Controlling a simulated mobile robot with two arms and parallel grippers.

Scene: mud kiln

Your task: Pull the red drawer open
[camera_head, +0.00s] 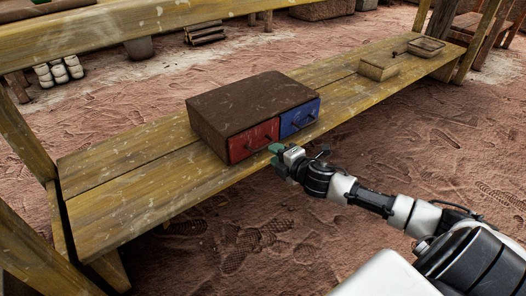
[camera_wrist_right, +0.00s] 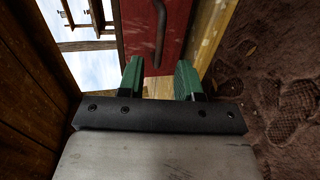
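A brown cabinet (camera_head: 250,95) stands on a wooden bench, with a red drawer (camera_head: 247,142) on the left and a blue drawer (camera_head: 300,117) on the right. Both drawers look shut. The red drawer has a dark handle; the red front (camera_wrist_right: 178,25) and its handle (camera_wrist_right: 160,35) also show in the right wrist view. My right gripper (camera_head: 276,151) is just in front of the red drawer's right part. In the wrist view my right gripper (camera_wrist_right: 160,80) has its green fingers apart, with nothing between them and the handle a little beyond. My left gripper is not in view.
The long wooden bench (camera_head: 110,190) has clear planks left of the cabinet. A small wooden box (camera_head: 379,68) and a shallow tray (camera_head: 427,46) lie farther right. White jars (camera_head: 58,72) stand on the ground behind the bench.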

